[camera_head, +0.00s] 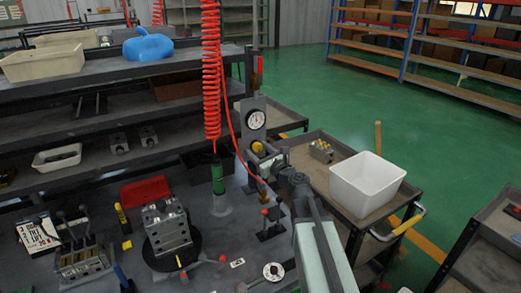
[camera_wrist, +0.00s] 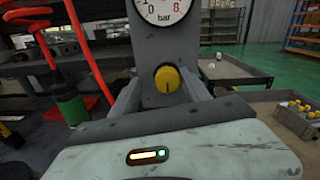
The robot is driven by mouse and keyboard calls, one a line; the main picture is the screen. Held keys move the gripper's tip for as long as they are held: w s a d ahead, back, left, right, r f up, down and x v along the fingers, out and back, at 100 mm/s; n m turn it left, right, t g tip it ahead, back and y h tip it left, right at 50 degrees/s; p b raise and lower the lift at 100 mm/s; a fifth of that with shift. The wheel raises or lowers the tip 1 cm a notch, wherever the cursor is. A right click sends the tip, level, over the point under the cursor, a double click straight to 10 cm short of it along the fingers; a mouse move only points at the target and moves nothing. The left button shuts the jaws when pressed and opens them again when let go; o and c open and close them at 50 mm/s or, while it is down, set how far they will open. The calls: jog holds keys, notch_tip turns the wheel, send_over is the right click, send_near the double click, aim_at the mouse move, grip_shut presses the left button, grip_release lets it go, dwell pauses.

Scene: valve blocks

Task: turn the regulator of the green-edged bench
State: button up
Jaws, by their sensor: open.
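The regulator is a round yellow knob (camera_head: 257,146) on a grey upright post, below a white pressure gauge (camera_head: 256,119). In the wrist view the knob (camera_wrist: 167,80) faces me, its dark mark pointing down, with the gauge (camera_wrist: 166,8) above it marked in bar. My gripper (camera_head: 262,160) is open just in front of the knob. In the wrist view its two fingers (camera_wrist: 166,92) stand left and right of the knob; I cannot tell whether they touch it. The dark bench (camera_head: 215,250) carries the post; I cannot make out a green edge.
A red coiled hose (camera_head: 211,70) hangs left of the post above a green-topped tool (camera_head: 218,178). A metal valve block (camera_head: 167,228) stands on the bench. A cart with a white bin (camera_head: 367,182) is at the right. Open green floor lies beyond.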

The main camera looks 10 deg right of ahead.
jog(key=shift+w+d, duration=0.1)
jog(key=shift+d, duration=0.3)
grip_shut()
jog(key=shift+a, duration=0.1)
jog(key=shift+n, duration=0.4)
jog(key=n, duration=0.3)
jog(key=shift+f+n, duration=0.1)
jog(key=shift+n, duration=2.2)
